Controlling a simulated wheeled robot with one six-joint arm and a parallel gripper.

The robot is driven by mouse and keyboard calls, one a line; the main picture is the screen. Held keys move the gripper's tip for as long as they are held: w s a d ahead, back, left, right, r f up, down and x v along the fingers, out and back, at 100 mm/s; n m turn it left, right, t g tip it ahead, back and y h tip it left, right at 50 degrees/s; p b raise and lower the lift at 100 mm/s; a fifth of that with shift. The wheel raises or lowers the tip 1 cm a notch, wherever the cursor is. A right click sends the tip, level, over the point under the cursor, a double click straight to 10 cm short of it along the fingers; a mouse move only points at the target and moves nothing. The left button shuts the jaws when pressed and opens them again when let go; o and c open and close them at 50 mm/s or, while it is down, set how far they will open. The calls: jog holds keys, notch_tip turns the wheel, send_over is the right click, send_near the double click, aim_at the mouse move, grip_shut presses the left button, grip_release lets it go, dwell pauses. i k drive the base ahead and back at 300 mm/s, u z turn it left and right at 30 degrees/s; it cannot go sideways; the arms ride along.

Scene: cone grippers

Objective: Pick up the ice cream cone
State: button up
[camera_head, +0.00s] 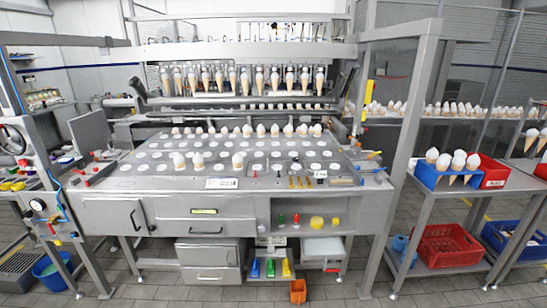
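Ice cream cones with white tops stand in a metal plate with round holes (130,170) on a steel workbench. One cone (238,161) stands apart in the front row, with two others (197,161) to its left. A longer row of cones (261,131) stands behind them. More cones (245,82) hang in a row from the machine above the plate. Several cones (458,160) stand in a blue holder at the right. My gripper is not in view. I cannot tell which cone the task means.
The steel machine frame (420,100) rises at the bench's right. A side table holds the blue holder (425,175) and a red bin (492,174); a red crate (447,246) sits below. Small tools (300,182) lie along the bench front.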

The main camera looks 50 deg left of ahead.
aim_at(238, 160)
jog(key=u, duration=0.45)
jog(key=i, duration=1.35)
jog(key=u, duration=1.95)
jog(key=i, duration=1)
jog(key=u, duration=1.4)
jog(key=i, duration=0.9)
jog(key=u, duration=0.15)
